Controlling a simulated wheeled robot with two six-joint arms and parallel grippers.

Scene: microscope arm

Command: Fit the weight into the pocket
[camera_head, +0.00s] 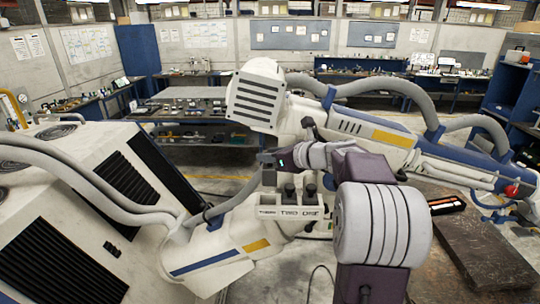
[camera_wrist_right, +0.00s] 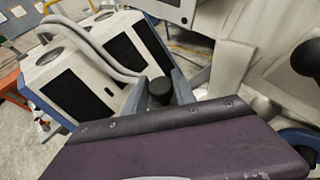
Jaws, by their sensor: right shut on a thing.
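My right gripper (camera_head: 268,168) reaches in from the right over the middle of the white microscope arm. In the right wrist view a dark round-topped cylinder (camera_wrist_right: 160,90), which looks like the weight, is between the grey fingers (camera_wrist_right: 160,98). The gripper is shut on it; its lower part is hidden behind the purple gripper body. In the head view the held piece cannot be made out clearly. Close by, two dark cylinders (camera_head: 300,191) stand on the labelled white block (camera_head: 290,212) of the microscope arm. I cannot make out the pocket. My left gripper is not in view.
A large white machine head (camera_head: 257,95) with a slotted grille stands behind the gripper. A grey cable (camera_head: 375,88) loops across the back. White cabinets with black grilles (camera_head: 60,245) fill the left. A brown-topped table (camera_head: 470,250) is at right.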

